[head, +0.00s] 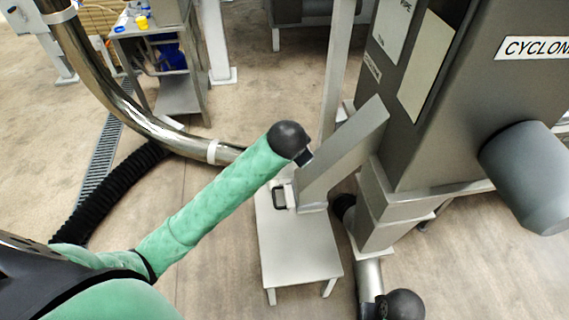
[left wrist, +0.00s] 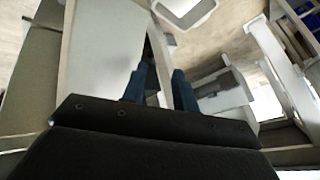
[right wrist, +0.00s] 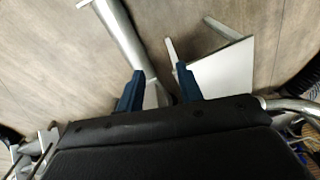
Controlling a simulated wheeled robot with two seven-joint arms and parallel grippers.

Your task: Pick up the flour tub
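I cannot pick out the flour tub with certainty in any view. A pale, round-cornered thing (left wrist: 186,24) is cut off at the top of the left wrist view; I cannot tell whether it is a tub. My left arm, in a green sleeve, reaches across the head view to a black rounded wrist beside the grey machine; its fingers are hidden there. In the left wrist view my left gripper (left wrist: 160,76) has its two blue fingers apart with nothing seen between them. My right gripper (right wrist: 160,74) also has its fingers apart and empty, above the floor.
A white low stand (head: 296,248) is below my left wrist, next to the large grey cyclone machine (head: 450,110). A shiny curved pipe (head: 125,105) crosses the left. A metal cart (head: 180,90) bearing small yellow and blue things stands further back.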

